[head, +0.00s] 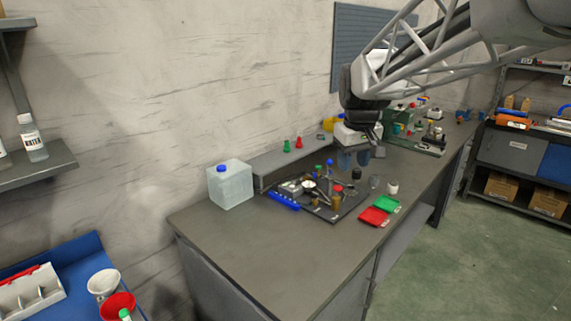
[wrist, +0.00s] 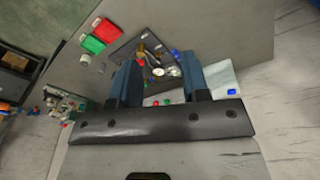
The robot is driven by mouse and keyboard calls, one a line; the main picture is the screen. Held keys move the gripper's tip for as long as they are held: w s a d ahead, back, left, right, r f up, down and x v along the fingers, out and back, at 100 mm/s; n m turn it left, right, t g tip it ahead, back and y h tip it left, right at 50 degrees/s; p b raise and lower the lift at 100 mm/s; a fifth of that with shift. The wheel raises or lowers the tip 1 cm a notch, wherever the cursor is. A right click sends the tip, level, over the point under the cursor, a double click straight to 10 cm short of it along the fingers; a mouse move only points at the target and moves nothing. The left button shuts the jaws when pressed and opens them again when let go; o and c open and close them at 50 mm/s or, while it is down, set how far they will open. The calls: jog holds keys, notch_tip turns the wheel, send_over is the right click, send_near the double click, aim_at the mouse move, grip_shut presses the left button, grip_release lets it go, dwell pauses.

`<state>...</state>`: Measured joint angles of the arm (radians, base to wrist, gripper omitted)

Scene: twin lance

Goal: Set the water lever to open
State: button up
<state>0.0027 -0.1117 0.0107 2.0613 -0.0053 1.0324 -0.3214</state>
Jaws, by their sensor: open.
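I cannot pick out the water lever with certainty in either view. A dark tray (head: 350,205) on the bench holds a cluster of small apparatus, including blue-topped and red-topped parts too small to read. The tray (wrist: 124,50) also shows in the wrist view, partly hidden behind the fingers. A translucent jug (head: 230,188) with a blue cap stands left of the tray; it also shows in the wrist view (wrist: 217,77). My gripper (head: 353,160) is open and empty, with blue fingers, raised above the bench near the tray's far side. Its fingers (wrist: 160,65) are spread apart in the wrist view.
Red (head: 373,216) and green (head: 387,204) pads lie at the bench's front edge. A grey raised shelf (head: 275,170) runs along the wall, carrying red and green cones. A green machine (head: 413,140) stands farther back. The near bench top (head: 250,245) is clear.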

jog(key=w+f+n, duration=0.2)
jog(key=w, duration=1.4)
jog(key=w+f+n, duration=0.1)
jog(key=w+f, duration=0.6)
jog(key=w, duration=0.4)
jog(key=w+f+n+g, duration=0.1)
jog(key=w+f, duration=0.5)
jog(key=w, duration=0.6)
jog(key=w+a+f+n, duration=0.1)
jog(key=w+f+n, duration=0.2)
jog(key=w+f, duration=0.4)
jog(key=shift+w+f+g, duration=0.15)
jog(key=shift+w+g, duration=0.05)
jog(key=shift+w, duration=1.05)
jog(key=shift+w+f+g, duration=0.15)
jog(key=shift+w+g, duration=0.05)
jog(key=shift+w, duration=1.05)
jog(key=shift+w+f, duration=0.3)
jog(key=shift+f, duration=3.9)
jog(key=shift+s, duration=0.1)
grip_shut()
